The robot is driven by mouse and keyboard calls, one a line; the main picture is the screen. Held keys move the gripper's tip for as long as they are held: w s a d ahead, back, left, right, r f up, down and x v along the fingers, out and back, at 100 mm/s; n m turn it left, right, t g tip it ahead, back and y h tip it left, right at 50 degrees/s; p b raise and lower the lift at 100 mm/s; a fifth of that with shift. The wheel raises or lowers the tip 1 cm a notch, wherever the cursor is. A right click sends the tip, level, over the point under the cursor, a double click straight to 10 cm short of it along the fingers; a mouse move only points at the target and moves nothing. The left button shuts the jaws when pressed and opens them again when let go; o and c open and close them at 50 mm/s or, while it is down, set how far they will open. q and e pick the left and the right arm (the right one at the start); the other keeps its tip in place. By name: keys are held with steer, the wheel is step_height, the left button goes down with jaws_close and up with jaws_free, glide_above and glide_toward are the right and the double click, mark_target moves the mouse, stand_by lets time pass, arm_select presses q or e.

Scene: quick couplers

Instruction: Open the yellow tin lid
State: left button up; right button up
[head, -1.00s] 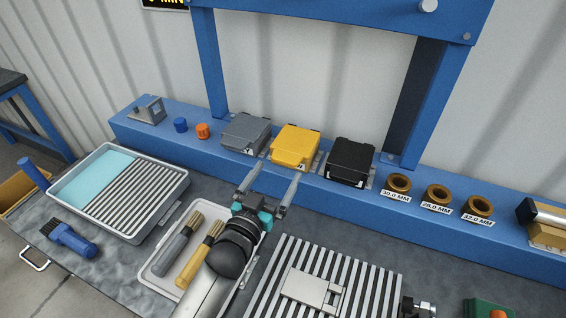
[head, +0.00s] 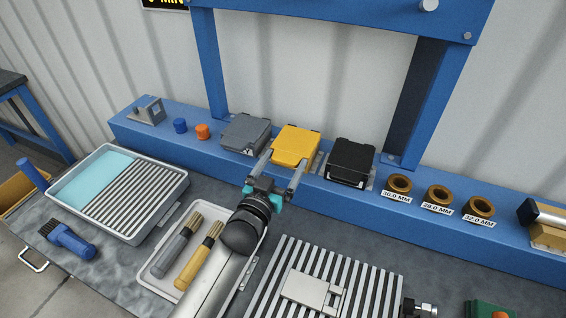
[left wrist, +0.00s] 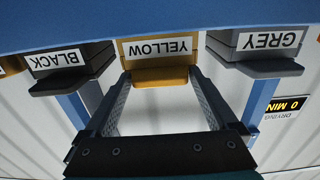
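The yellow tin (head: 296,142) stands on the blue shelf between the grey tin and the black tin, and its lid is closed. In the left wrist view the yellow tin (left wrist: 158,75) shows upside down with its YELLOW label and the lid's front lip. My left gripper (head: 281,160) is open, with its fingertips apart at the front of the yellow tin. In the left wrist view its fingers (left wrist: 158,82) stand on either side of the lip, with a gap visible between them. I cannot tell whether they touch it. My right gripper is not in view.
The grey tin (head: 246,133) and the black tin (head: 349,161) flank the yellow one closely. Brown rings (head: 399,184) sit to the right on the shelf. Below are a tray of brushes (head: 160,262), a wash tray (head: 183,183) and a slatted rack (head: 262,295).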

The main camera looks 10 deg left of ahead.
arm_select(q)
jaws_close()
stand_by(0.4)
